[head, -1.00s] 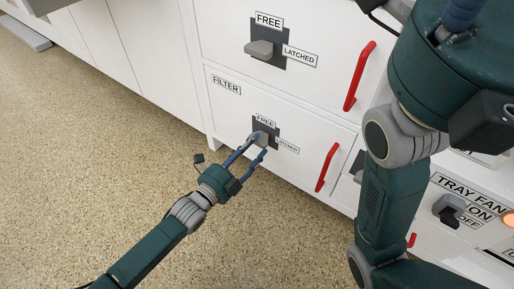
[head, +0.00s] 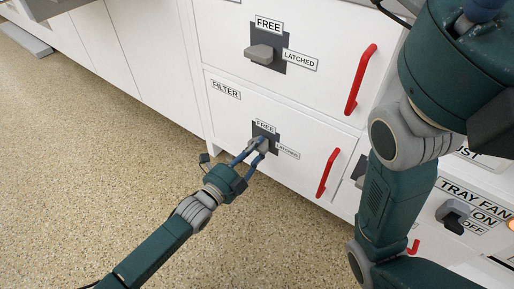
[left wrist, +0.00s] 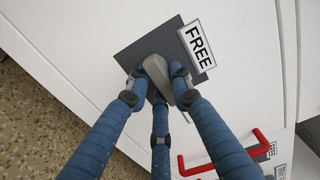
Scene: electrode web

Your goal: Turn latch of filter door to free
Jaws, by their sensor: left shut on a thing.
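The filter door (head: 230,120) is a white panel marked FILTER, low on the cabinet, and looks closed. Its grey latch (head: 263,141) sits on a dark plate between a FREE label above and a LATCHED label to the right. My left gripper (head: 258,146) is shut on this latch. In the left wrist view, its blue fingers (left wrist: 157,82) are around the grey latch handle (left wrist: 156,67), beside the FREE label (left wrist: 198,46). The fingers partly hide the handle, and I cannot tell its exact angle. The right arm shows, but its gripper is out of view.
A red handle (head: 328,173) is on the filter door's right. The door above has its own latch (head: 262,54) and red handle (head: 361,79). A TRAY FAN knob (head: 452,213) is at lower right. The speckled floor (head: 100,170) is clear at left.

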